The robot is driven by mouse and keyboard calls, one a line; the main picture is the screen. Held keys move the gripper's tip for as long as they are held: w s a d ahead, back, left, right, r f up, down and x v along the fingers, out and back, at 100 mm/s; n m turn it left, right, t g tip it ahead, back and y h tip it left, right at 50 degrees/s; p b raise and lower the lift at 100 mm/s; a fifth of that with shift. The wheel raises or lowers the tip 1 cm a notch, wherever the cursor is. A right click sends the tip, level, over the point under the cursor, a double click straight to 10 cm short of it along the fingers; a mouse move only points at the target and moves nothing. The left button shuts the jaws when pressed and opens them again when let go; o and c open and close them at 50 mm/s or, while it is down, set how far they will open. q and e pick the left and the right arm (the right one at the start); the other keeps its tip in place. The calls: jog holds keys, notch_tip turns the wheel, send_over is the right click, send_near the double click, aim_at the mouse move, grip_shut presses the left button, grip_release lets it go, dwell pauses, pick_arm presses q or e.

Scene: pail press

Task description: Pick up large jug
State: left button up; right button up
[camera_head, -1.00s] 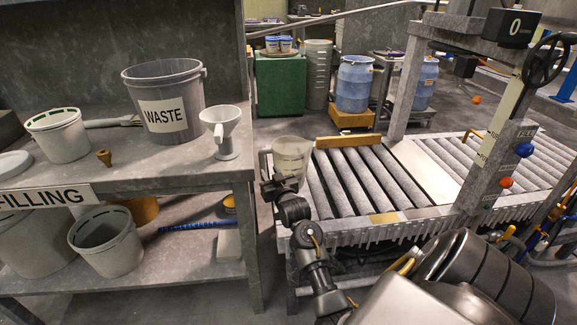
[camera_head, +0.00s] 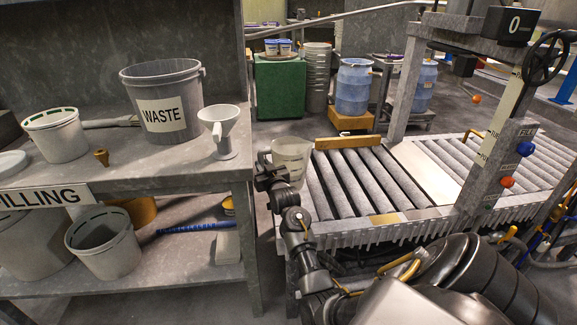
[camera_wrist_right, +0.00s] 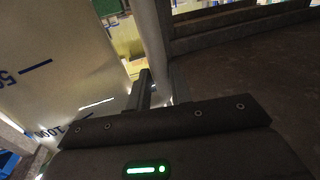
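The large jug (camera_head: 292,157) is a translucent pale vessel at the left end of the roller conveyor, upright. Its handle is on its left side. My right gripper (camera_head: 266,176) is at that handle, in front of the jug's left side. In the right wrist view the jug (camera_wrist_right: 55,60) fills the left, with dark measuring marks. The pale handle (camera_wrist_right: 152,42) runs down between my two close-set fingers (camera_wrist_right: 160,90), which look shut on it. I cannot tell whether the jug's base touches the rollers. My left gripper is not in view.
The roller conveyor (camera_head: 348,185) and press post (camera_head: 497,165) stand to the right. The bench (camera_head: 130,173) at left holds a waste pail (camera_head: 188,75), a funnel (camera_head: 222,127) and a smaller pail (camera_head: 57,135). A narrow gap separates bench and conveyor.

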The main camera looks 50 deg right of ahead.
grip_shut()
dwell(1.0)
jog(key=shift+r, duration=0.1)
